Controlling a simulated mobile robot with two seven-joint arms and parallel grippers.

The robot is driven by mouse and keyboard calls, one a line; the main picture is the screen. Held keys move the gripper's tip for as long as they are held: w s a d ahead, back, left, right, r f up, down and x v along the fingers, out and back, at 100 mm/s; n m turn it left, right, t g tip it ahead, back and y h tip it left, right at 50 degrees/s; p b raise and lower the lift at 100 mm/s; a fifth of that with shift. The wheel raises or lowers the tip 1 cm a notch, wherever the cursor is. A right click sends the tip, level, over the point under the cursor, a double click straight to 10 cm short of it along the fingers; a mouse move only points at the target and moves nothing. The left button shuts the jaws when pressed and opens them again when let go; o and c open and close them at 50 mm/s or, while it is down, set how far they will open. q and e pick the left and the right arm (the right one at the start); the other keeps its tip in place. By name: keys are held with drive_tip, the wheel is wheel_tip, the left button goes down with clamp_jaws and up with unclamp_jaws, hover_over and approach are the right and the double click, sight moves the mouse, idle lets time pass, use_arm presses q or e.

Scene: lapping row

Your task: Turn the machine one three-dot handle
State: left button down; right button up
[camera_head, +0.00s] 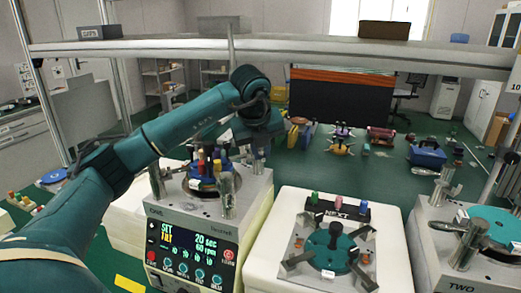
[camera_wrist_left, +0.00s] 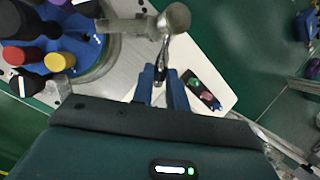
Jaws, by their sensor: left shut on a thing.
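Machine one (camera_head: 190,230) is the grey box with a lit panel reading 20 sec and 60 rpm. A blue round plate with several coloured pegs is on its top. Metal clamp posts stand around the plate, one at the front right (camera_head: 226,195) and one at the left (camera_head: 156,180). My left gripper (camera_head: 256,150) is over the machine's back right corner. In the left wrist view its blue fingers (camera_wrist_left: 165,88) are closed on a thin metal handle (camera_wrist_left: 163,52) below a rounded metal post head (camera_wrist_left: 174,20). I cannot make out dot marks on the handle.
A white stand (camera_head: 300,280) bears a plate with a teal disc (camera_head: 332,246) and a NEXT peg rack (camera_head: 337,208) to the right. Machine two (camera_head: 465,255) stands at the far right. A shelf rail (camera_head: 290,52) crosses above my arm.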

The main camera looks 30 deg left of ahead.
use_arm(q)
drive_tip(key=shift+r, duration=0.1)
drive_tip(key=c, duration=1.5)
unclamp_jaws()
use_arm(e)
drive_tip(key=shift+a, duration=0.1)
use_arm(q)
drive_tip(key=shift+o, duration=0.6)
use_arm(e)
drive_tip(key=shift+s+f, duration=0.1)
drive_tip(key=shift+f, duration=0.1)
use_arm(q)
drive_tip(key=shift+s+r, duration=0.2)
drive_tip(key=shift+r, duration=0.2)
use_arm(e)
drive_tip(key=shift+f, duration=0.1)
drive_tip(key=shift+a+b, duration=0.3)
drive_tip(key=shift+b, duration=0.45)
use_arm(q)
drive_tip(key=v, duration=1.2)
drive_tip(key=shift+r, duration=0.1)
use_arm(e)
drive_tip(key=shift+d, duration=0.1)
